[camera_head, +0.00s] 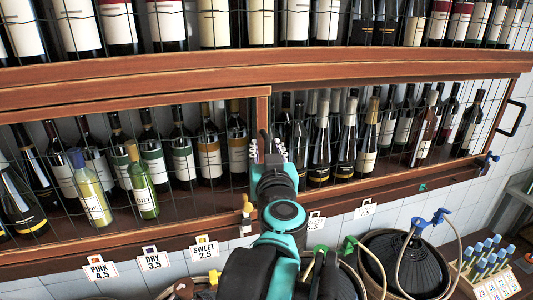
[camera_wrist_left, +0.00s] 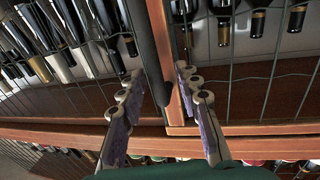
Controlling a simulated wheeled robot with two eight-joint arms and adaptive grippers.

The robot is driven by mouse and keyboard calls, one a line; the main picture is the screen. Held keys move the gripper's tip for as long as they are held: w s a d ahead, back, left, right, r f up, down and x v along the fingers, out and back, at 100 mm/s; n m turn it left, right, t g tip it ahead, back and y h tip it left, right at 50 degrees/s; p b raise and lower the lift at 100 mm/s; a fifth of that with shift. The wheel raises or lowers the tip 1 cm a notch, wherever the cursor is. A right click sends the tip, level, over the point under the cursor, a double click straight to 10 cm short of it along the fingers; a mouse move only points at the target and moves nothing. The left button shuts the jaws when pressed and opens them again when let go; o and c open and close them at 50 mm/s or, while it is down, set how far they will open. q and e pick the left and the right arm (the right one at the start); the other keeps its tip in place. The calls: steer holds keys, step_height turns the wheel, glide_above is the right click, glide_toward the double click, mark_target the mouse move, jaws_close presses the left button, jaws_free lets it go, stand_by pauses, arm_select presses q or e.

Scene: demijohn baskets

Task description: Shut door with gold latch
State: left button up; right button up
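A small gold latch (camera_head: 247,206) sits on the lower cabinet rail, just left of my arm in the head view. Above it is the wood-framed wire-mesh left door (camera_head: 130,92), with its right stile by my gripper. My left gripper (camera_head: 268,148) is at this stile. In the left wrist view its fingers (camera_wrist_left: 158,80) are apart, on either side of a dark upright bar (camera_wrist_left: 147,45) that looks like the door's handle. I cannot tell whether they touch it. How far the door stands from its frame is unclear. My right gripper is not in view.
Wine bottles stand behind the mesh. Price signs (camera_head: 155,259) hang below the rail. Wicker demijohns (camera_head: 404,262) with hoses stand at the lower right.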

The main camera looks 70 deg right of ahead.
arm_select(q)
step_height(320, 180, up, 9)
steer(key=shift+f, duration=0.1)
steer(key=shift+a, duration=0.1)
stand_by(0.7)
